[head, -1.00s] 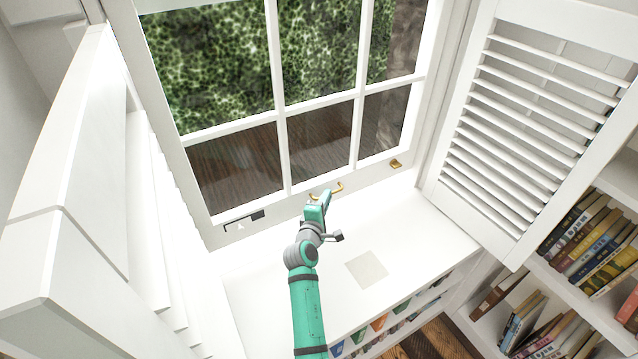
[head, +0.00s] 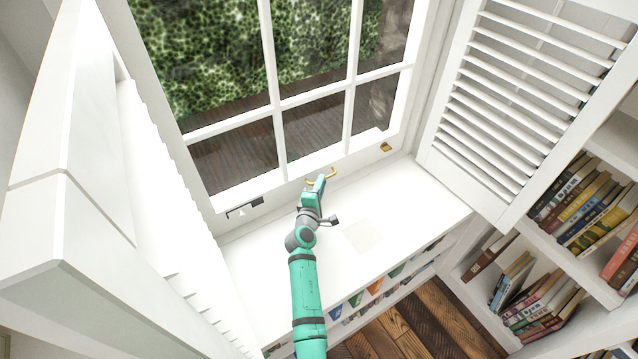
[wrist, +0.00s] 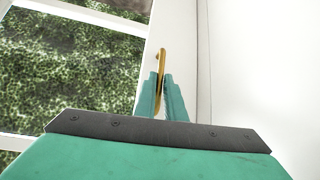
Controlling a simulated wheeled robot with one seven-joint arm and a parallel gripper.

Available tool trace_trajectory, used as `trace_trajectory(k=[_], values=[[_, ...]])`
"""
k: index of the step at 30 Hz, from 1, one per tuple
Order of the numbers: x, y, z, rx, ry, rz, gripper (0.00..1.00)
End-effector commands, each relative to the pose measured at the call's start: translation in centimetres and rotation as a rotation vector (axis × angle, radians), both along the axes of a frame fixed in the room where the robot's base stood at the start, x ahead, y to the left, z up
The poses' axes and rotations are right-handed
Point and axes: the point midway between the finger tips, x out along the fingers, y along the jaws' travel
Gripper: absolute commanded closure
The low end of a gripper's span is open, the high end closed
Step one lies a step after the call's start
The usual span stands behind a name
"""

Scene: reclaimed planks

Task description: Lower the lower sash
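The white lower sash (head: 300,168) has several panes, and its bottom rail sits close above the white sill. A brass handle (head: 327,175) is fixed to the middle of that rail. My gripper (head: 318,184) reaches this handle from the front. In the wrist view the handle (wrist: 161,58) stands upright between the narrowly spaced teal fingertips (wrist: 160,80), which look closed on it. The exact contact is partly hidden by the fingers. A second small brass fitting (head: 386,147) sits at the right end of the rail.
A louvred shutter (head: 500,120) stands open at right, another white panel (head: 60,200) at left. The sill (head: 400,195) is clear except for a flat pale square (head: 363,235). Bookshelves (head: 560,260) stand at right.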

Motion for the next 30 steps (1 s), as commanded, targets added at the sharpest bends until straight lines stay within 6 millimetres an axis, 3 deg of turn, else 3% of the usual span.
trace_trajectory(k=[1, 2, 14, 30], values=[[-0.4, 0.1, -1.1, 0.0, 0.017, 0.001, 0.8], [-0.4, 0.1, -1.1, 0.0, 0.016, 0.0, 0.73], [-0.6, 0.2, -0.4, 0.0, 0.006, 0.001, 0.73], [-9.1, 1.6, 0.5, 0.0, 0.01, 0.002, 0.73]])
